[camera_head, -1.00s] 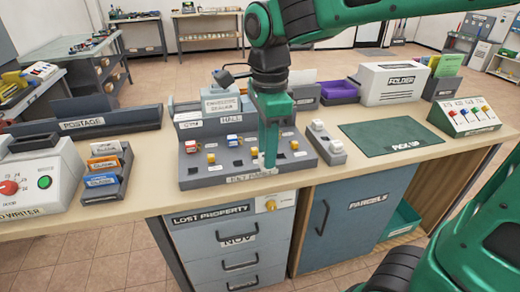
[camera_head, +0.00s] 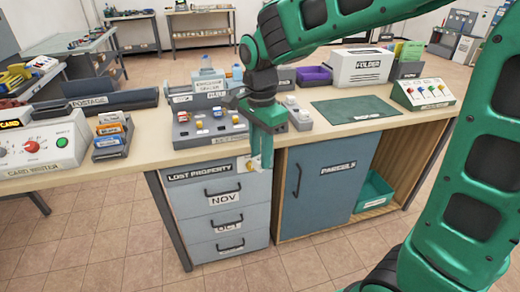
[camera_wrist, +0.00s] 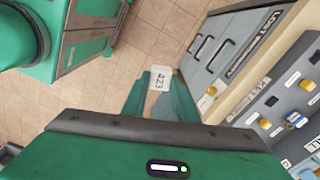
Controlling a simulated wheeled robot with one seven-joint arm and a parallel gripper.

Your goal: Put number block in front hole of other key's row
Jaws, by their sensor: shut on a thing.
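My gripper (camera_wrist: 160,92) is shut on a white number block (camera_wrist: 158,77) marked 423, seen between the fingertips in the wrist view. In the head view my gripper (camera_head: 265,158) points down in front of the counter edge, at the height of the lost property panel, clear of the board. The block is hard to make out there. The grey hall key board (camera_head: 186,142) sits on the counter behind and left of my gripper. It carries a red key (camera_head: 183,116), a blue key (camera_head: 218,113), yellow pegs and white blocks. In the wrist view the board (camera_wrist: 280,140) is at the right edge, partly cut off.
The lost property drawers (camera_head: 225,222) and the blue parcels door (camera_head: 335,175) are below the counter. A grey holder with white pieces (camera_head: 299,118) stands right of the board. The green pick-up mat (camera_head: 355,109) lies clear. Card racks (camera_head: 111,137) stand left.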

